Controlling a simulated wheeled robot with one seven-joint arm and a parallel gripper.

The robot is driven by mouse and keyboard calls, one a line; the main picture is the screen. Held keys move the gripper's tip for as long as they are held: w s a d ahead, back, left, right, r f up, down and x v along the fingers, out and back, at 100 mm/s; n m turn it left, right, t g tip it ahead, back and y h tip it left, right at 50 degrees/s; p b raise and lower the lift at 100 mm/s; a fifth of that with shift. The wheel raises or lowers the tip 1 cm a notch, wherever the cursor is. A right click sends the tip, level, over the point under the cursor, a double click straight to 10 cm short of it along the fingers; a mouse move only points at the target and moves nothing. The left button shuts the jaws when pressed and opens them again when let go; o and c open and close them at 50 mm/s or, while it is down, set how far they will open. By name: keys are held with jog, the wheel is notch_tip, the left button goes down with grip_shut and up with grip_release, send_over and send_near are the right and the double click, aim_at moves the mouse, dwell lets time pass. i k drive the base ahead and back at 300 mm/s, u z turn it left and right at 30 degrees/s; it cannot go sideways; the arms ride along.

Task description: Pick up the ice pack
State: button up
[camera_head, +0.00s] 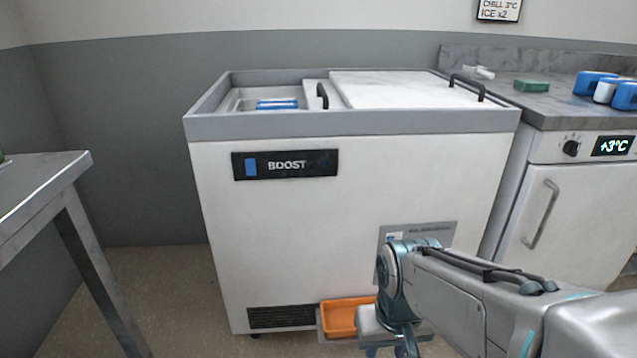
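A flat blue ice pack (277,104) lies inside the open left part of the white chest freezer (290,225) marked BOOST. Only its top and front edge show above the freezer's rim. My arm reaches in from the lower right, in front of the freezer. My gripper (388,352) is low at the bottom edge of the picture, well below and to the right of the ice pack and apart from it. Its fingertips are cut off by the frame, so I cannot tell whether it is open or shut.
The freezer's sliding lids have black handles (322,96); the right side is covered. An orange bin (341,318) sits low at the freezer's front, beside my gripper. A steel table (40,190) stands left. The right counter (560,105) holds blue and white items and a green block.

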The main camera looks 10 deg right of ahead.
aim_at(587, 85)
jog(key=z, duration=0.4)
jog(key=k, duration=0.55)
jog(key=z, duration=1.8)
jog(key=i, duration=1.45)
jog(key=u, duration=0.75)
jog(key=i, duration=0.5)
jog(key=u, duration=0.45)
